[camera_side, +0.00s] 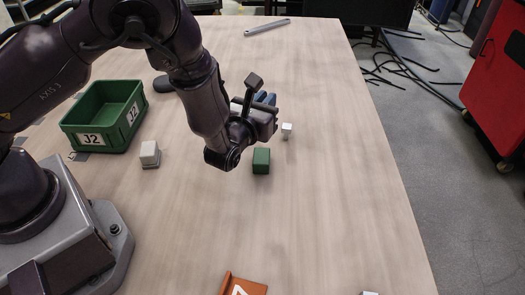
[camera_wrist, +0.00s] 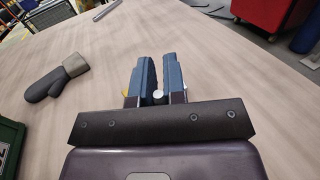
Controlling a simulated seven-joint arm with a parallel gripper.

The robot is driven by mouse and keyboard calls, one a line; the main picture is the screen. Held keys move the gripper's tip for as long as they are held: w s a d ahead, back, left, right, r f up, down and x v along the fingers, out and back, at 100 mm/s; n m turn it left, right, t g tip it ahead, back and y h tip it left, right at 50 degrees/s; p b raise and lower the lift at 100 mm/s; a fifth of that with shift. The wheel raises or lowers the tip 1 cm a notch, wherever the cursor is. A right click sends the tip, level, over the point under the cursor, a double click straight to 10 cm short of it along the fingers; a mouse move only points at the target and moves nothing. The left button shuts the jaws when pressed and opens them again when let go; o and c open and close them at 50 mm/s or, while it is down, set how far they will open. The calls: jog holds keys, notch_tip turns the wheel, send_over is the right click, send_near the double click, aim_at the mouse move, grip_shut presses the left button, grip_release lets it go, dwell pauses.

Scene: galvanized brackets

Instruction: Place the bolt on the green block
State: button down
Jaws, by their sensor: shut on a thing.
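The green block (camera_side: 262,160) lies on the table in the side view, just below my gripper (camera_side: 265,98) and a little nearer the camera. My gripper's blue fingers also show in the wrist view (camera_wrist: 158,62). They are shut on a small grey rounded thing, the bolt (camera_wrist: 159,97), of which only a bit shows between them. In the side view the fingers are mostly hidden behind my wrist, and I cannot make out the bolt in their grip. The bolt is apart from the green block.
A small pale piece (camera_side: 287,130) shows right of my gripper. A green bin (camera_side: 103,116) marked J2 and a whitish block (camera_side: 150,154) are at left. A dark glove-like thing (camera_wrist: 57,80) and a wrench (camera_side: 267,27) lie farther back.

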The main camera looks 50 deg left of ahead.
notch_tip(320, 180, down, 8)
jog(key=shift+r, duration=0.1)
dwell(0.4)
jog(key=c, duration=1.2)
grip_release()
jog(key=shift+f, duration=0.2)
